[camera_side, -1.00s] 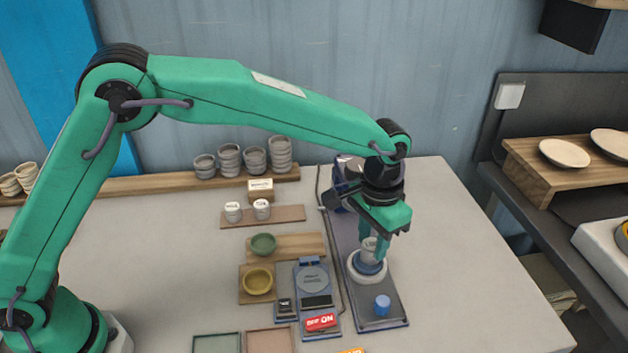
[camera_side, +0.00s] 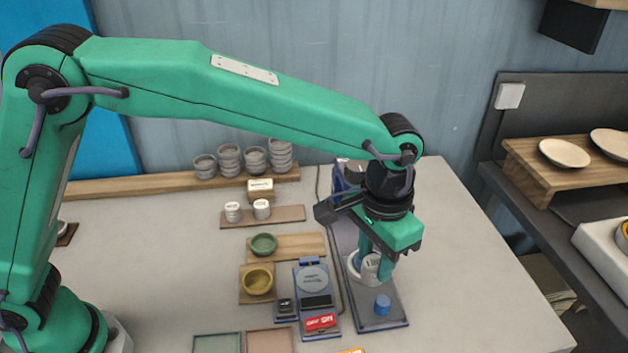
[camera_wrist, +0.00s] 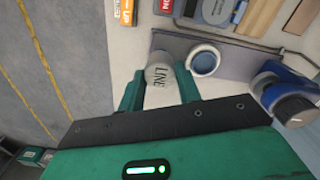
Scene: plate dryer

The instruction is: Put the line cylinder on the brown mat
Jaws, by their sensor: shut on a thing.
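The line cylinder, a pale grey cylinder marked "LINE" (camera_wrist: 160,74), is between the fingers of my gripper (camera_wrist: 160,92). In the side view the cylinder (camera_side: 371,267) is held by my gripper (camera_side: 375,262) in front of the round white-rimmed seat (camera_side: 353,262) of the grey machine base; a finger covers part of it. The exact gap beneath the cylinder cannot be told. The brown mat (camera_side: 270,342) lies at the front edge of the side view, cut off by the frame, left of my gripper, and its visible part is empty.
A green mat (camera_side: 217,344) lies left of the brown one. A scale with a red switch (camera_side: 320,321), a yellow bowl (camera_side: 258,281) and a green bowl (camera_side: 263,243) stand between my gripper and the left side.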

